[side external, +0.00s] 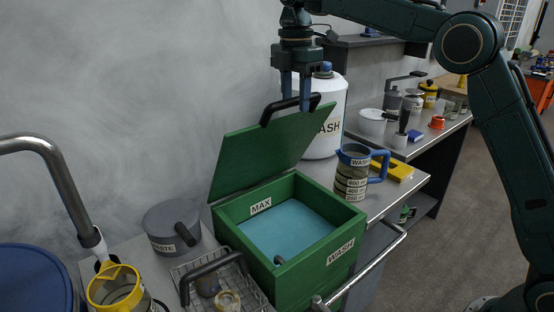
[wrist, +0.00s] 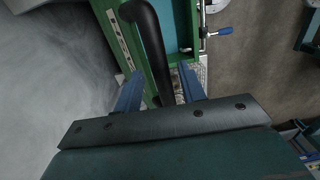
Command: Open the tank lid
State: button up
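The green tank (side external: 298,266) stands on the bench, with blue-green liquid (side external: 285,228) inside and MAX and WASH labels. Its green lid (side external: 262,150) is raised and tilted, hinged at the tank's left back edge, so the inside shows. A black bar handle (side external: 283,109) sits on the lid's upper edge. My gripper (side external: 296,100) points down at this handle. In the wrist view my gripper (wrist: 158,78) has its blue fingers apart on both sides of the black handle (wrist: 150,40), with gaps visible. Whether either finger touches it I cannot tell.
A white WASH bottle (side external: 329,105) stands behind the lid. A jug with a blue handle (side external: 354,172) is right of the tank. A grey WASTE pot (side external: 172,226) and a wire basket (side external: 205,277) are at the left. A metal rail (side external: 372,262) runs along the front.

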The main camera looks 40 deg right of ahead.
jog(key=shift+s+r, duration=0.1)
dwell(0.3)
jog(key=shift+s, duration=0.2)
